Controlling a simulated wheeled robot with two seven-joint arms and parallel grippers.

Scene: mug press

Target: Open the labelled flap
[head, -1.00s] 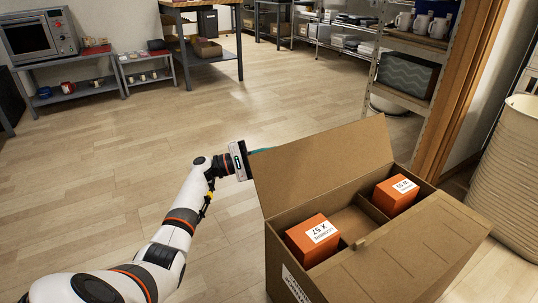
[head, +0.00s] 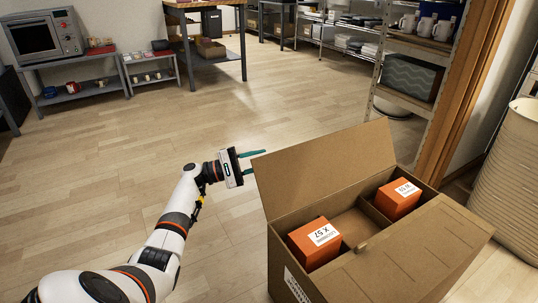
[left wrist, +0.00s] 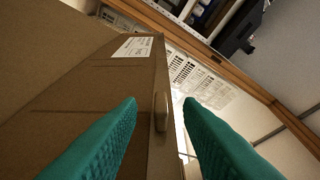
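A cardboard box (head: 290,262) stands at the lower right in the head view. One broad flap (head: 325,165) stands raised on its far left side; another flap (head: 410,260) lies over the near right part. In the left wrist view, a cardboard panel (left wrist: 75,125) carries a white label (left wrist: 133,47) and a small tab (left wrist: 161,112) at its edge. My left gripper (head: 257,161) is open and empty, just left of the raised flap. Its teal fingers appear either side of the tab in the left wrist view (left wrist: 160,103). My right gripper is out of view.
Two orange labelled boxes (head: 314,243) (head: 397,199) sit in the box's compartments. A ribbed cream bin (head: 510,180) stands at right. A metal shelf (head: 405,98) stands behind. The floor left of the box is clear.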

